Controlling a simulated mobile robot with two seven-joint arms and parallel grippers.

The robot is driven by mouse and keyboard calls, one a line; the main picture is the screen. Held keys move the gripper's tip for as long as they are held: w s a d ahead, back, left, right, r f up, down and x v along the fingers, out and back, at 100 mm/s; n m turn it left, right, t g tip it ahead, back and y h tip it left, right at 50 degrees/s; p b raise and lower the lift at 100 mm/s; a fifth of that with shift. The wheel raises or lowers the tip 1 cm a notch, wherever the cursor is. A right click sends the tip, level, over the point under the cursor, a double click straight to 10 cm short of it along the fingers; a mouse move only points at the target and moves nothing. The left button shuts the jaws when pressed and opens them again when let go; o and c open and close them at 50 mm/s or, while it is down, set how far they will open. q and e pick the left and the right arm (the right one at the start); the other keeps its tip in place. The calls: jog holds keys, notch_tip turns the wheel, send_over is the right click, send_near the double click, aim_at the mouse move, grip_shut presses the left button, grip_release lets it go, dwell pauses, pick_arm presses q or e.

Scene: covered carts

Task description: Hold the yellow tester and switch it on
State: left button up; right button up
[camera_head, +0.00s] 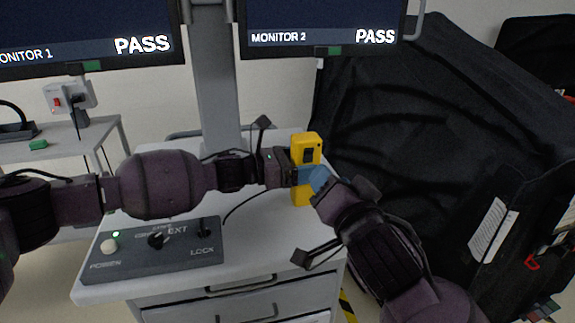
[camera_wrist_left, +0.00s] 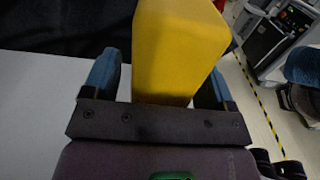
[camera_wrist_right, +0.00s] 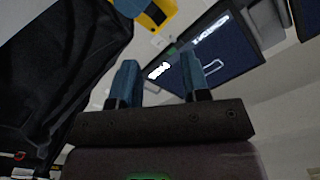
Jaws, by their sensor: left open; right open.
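The yellow tester (camera_head: 306,150) stands upright near the right end of the cart top, with a dark patch on its upper front. My left gripper (camera_head: 298,176) is at the tester's middle from the left. In the left wrist view the tester (camera_wrist_left: 178,50) lies between the two blue fingers (camera_wrist_left: 160,88), which stand open around it. My right gripper (camera_head: 322,182) is just right of and in front of the tester. In the right wrist view its fingers (camera_wrist_right: 160,80) are open with nothing between them, and the tester (camera_wrist_right: 158,12) shows at the top edge.
A control box (camera_head: 150,250) with a knob and lit green lamp lies on the white cart (camera_head: 262,232). Monitor 1 (camera_head: 80,35) and monitor 2 (camera_head: 320,22) read PASS above. A black draped cover (camera_head: 420,110) stands close on the right. A side table (camera_head: 60,148) is at left.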

pick_arm(q)
jog(key=shift+w+d, duration=0.2)
jog(key=shift+d, duration=0.25)
